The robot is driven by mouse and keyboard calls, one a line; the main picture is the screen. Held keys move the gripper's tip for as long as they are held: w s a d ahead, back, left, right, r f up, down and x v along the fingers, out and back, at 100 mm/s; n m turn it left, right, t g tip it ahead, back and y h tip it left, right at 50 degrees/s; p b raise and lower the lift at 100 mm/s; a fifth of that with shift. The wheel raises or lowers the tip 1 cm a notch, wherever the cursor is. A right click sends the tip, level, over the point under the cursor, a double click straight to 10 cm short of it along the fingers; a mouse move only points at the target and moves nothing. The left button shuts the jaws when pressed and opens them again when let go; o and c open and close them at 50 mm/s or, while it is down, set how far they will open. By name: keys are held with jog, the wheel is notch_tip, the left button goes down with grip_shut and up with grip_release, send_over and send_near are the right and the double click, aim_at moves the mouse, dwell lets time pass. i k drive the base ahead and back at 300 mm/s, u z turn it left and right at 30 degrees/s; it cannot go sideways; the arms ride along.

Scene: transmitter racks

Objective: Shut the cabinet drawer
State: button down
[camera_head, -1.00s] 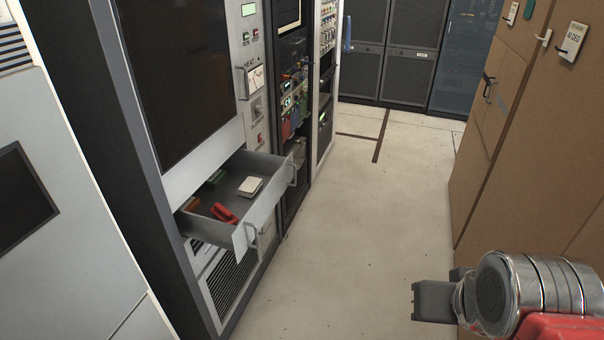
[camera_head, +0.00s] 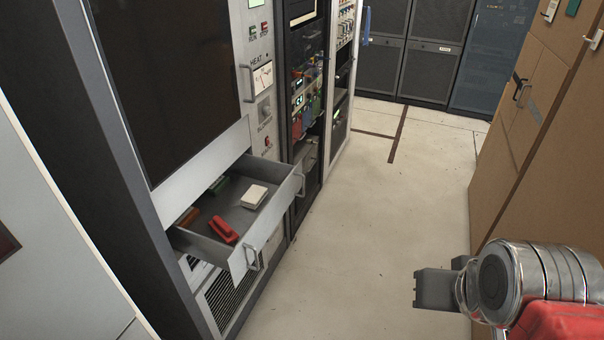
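The cabinet drawer (camera_head: 270,230) is pulled out from the grey rack on the left, below a large dark panel. Its front has two handles, one at the near end and one at the far end. Inside lie a red tool-like object (camera_head: 223,229), a white block (camera_head: 254,196), a green item (camera_head: 217,185) and an orange-brown item (camera_head: 188,216). My gripper (camera_head: 432,288) is at the lower right, over the floor and well apart from the drawer. Only its dark end shows beside the silver wrist, so its opening cannot be made out.
Brown cabinets (camera_head: 535,120) with handles line the right side. Dark racks (camera_head: 420,55) close the far end. A clear pale floor aisle (camera_head: 370,220) lies between the drawer and the brown cabinets. A light panel (camera_head: 50,250) stands at the near left.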

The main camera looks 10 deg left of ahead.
aim_at(284, 181)
jog(key=u, duration=0.2)
jog(key=i, duration=0.75)
jog(key=u, duration=0.85)
jog(key=i, duration=0.7)
jog(key=u, duration=0.3)
